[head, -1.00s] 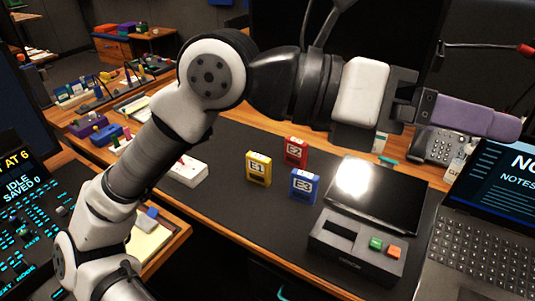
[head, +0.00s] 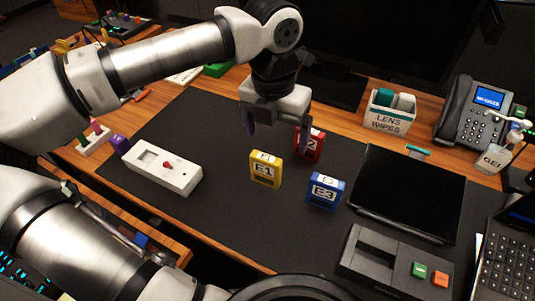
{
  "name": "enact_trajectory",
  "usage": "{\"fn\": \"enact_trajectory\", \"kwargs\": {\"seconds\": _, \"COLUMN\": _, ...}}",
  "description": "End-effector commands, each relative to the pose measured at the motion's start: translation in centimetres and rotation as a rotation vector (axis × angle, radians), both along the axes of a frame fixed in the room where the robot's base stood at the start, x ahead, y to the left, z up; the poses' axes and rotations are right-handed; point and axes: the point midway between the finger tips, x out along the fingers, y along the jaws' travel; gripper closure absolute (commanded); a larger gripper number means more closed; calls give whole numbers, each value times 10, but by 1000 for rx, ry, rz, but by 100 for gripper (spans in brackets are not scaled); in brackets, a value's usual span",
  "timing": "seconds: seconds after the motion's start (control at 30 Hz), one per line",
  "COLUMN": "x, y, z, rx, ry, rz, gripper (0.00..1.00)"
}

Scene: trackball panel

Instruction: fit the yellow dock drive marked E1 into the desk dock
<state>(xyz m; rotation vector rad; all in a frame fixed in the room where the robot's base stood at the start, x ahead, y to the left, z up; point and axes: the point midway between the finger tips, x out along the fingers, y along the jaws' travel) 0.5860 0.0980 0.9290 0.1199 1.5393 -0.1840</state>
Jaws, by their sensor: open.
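The yellow dock drive marked E1 (head: 265,170) stands upright on the black desk mat. The red drive (head: 309,145) stands behind it, partly hidden by my gripper, and the blue drive marked E3 (head: 324,191) stands to its right. My gripper (head: 274,135) points down, open and empty, above and behind the yellow drive. Its far finger is partly hidden, and I cannot tell its exact height. The desk dock (head: 394,266), a dark box with a slot in its top and green and orange buttons, sits at the lower right.
A white device with a red knob (head: 163,167) lies left of the drives. A black tablet-like panel (head: 408,194) lies behind the dock. A lens wipes box (head: 389,112), a phone (head: 476,112) and a laptop (head: 506,253) line the right side. The mat in front of the drives is clear.

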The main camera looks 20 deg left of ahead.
Motion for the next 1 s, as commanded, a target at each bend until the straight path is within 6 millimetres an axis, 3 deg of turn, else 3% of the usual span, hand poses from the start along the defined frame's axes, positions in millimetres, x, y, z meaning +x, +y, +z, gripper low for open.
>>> {"fn": "enact_trajectory", "kwargs": {"seconds": 0.2, "x": -3, "y": 15, "z": -12, "rx": 45, "ry": 26, "rz": 35, "gripper": 9}}
{"fn": "enact_trajectory", "kwargs": {"seconds": 0.53, "x": -3, "y": 14, "z": -72, "rx": 41, "ry": 27, "rz": 33, "gripper": 9}}
{"fn": "enact_trajectory", "kwargs": {"seconds": 0.87, "x": -1, "y": 16, "z": -100, "rx": 40, "ry": 25, "rz": 32, "gripper": 9}}
{"fn": "enact_trajectory", "kwargs": {"seconds": 1.0, "x": 3, "y": 21, "z": -121, "rx": 39, "ry": 26, "rz": 31, "gripper": 9}}
